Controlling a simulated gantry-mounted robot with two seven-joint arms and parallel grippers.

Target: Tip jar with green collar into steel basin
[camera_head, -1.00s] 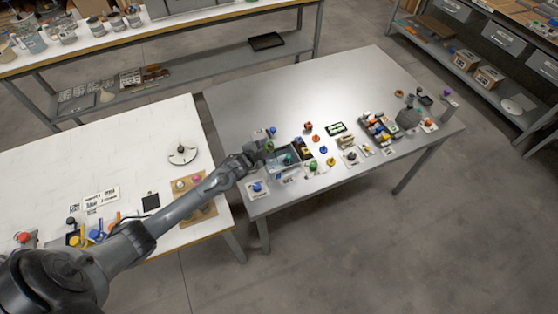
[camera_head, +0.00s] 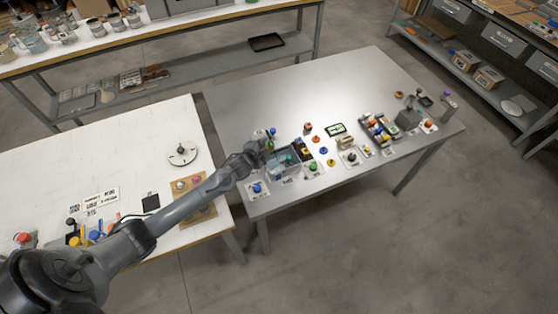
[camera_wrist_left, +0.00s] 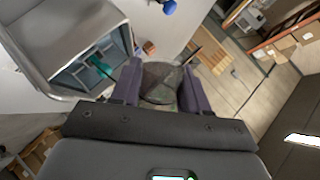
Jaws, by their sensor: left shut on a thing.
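My left gripper (camera_head: 262,148) is at the left end of the grey metal table, beside the far left side of the steel basin (camera_head: 272,172). In the left wrist view its two fingers (camera_wrist_left: 160,88) are shut on a dark, see-through jar (camera_wrist_left: 158,78). Only a hint of green shows low between the fingers, so the collar is mostly hidden. The wrist view is strongly tilted, with floor and shelves in it. The basin (camera_wrist_left: 30,62) lies at its upper left, apart from the jar, with a teal patch inside. I cannot tell whether anything leaves the jar.
A blue-topped jar (camera_head: 257,188) stands near the table's front left corner, and a green-topped one (camera_head: 313,167) right of the basin. A small blue item (camera_head: 272,131) stands behind the gripper. Several small items crowd rightward. The table's back (camera_head: 300,85) is clear.

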